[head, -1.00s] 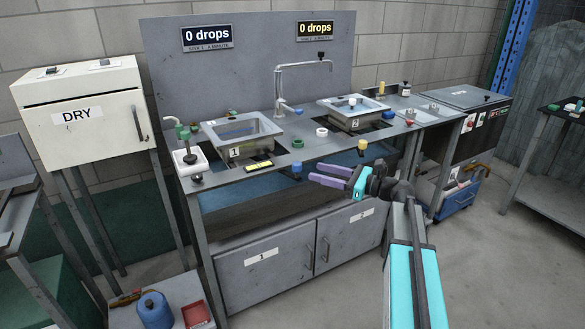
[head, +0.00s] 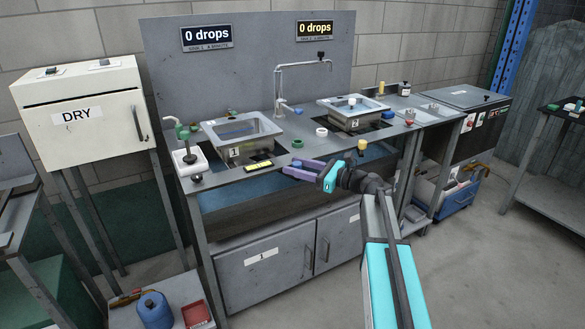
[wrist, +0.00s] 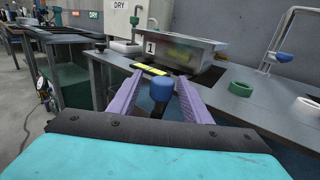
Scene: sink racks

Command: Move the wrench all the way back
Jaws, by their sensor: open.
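No loose wrench stands out in these views. A blue-capped lever (wrist: 161,88) on a dark stem stands at the front of the sink bench; in the head view its cap (head: 296,162) shows just behind my purple fingers. In the wrist view my gripper (wrist: 160,78) is open, with one finger on each side of the blue cap and nothing clamped. I cannot tell whether either finger touches it. The stem's lower end is hidden.
A yellow-capped lever (head: 362,144) stands farther right along the front edge. Sink 1 (head: 232,150) and sink 2 (head: 345,124) are set in the bench. A yellow-marked block (head: 258,166), a green ring (head: 297,143) and a white ring (head: 321,132) lie near my gripper.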

